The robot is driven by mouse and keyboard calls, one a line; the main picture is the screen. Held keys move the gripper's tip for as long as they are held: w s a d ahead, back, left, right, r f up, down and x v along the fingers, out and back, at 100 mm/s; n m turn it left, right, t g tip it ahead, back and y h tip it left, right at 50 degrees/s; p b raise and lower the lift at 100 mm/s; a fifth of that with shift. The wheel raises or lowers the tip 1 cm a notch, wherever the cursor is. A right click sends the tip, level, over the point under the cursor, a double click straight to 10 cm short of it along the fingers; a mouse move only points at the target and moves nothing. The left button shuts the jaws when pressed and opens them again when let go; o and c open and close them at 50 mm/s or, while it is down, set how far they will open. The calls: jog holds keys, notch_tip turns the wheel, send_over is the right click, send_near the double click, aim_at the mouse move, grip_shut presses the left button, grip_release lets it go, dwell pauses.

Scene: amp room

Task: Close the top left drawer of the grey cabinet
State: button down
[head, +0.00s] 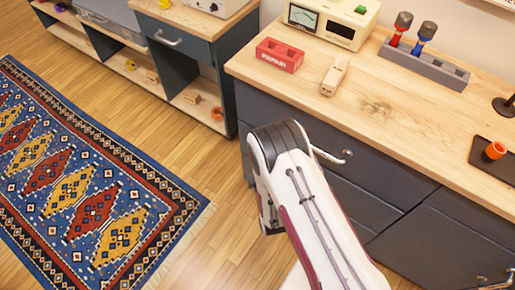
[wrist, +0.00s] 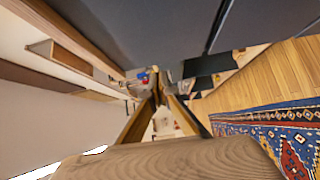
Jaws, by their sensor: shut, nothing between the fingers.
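The grey cabinet (head: 430,235) stands at the right in the head view under a light wooden worktop. Its top left drawer (head: 385,178) has a dark grey front with a metal handle (head: 346,154). My white arm covers part of the front below the handle. I see no clear gap between this drawer and the worktop edge, but cannot tell whether it is fully in. My gripper (wrist: 158,96) shows in the wrist view with its fingers brought together and nothing between them. A dark grey surface (wrist: 150,30) fills the top there. My gripper is hidden in the head view.
On the worktop are a red box (head: 279,55), a wooden block (head: 334,76), a meter (head: 332,22) and a grey rack (head: 425,66). A second bench (head: 185,75) with open shelves stands at the back left. A patterned rug (head: 80,190) covers the floor at left.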

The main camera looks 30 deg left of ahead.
jog(key=shift+v, duration=1.4)
jog(key=s+d+f+m+g+h, duration=0.2)
jog(key=d+f+m+g+h, duration=0.15)
jog(key=f, duration=0.35)
jog(key=s+d+f+m+g+h, duration=0.3)
jog(key=f+m+h, duration=0.1)
jog(key=f, duration=0.4)
jog(key=s+d+r+m+h, duration=0.1)
jog(key=s+d+r+m, duration=0.2)
jog(key=d+r, duration=1)
jog(key=s+d+r+m+h, duration=0.2)
jog(key=d+r+m, duration=0.8)
jog(key=r, duration=1.1)
jog(key=s+d+r+m+h, duration=0.2)
jog(key=s+d+r+m, duration=0.2)
jog(key=d+r, duration=1.4)
jog(key=m, duration=0.2)
jog(key=shift+s+m, duration=0.35)
jog(key=shift+s, duration=0.05)
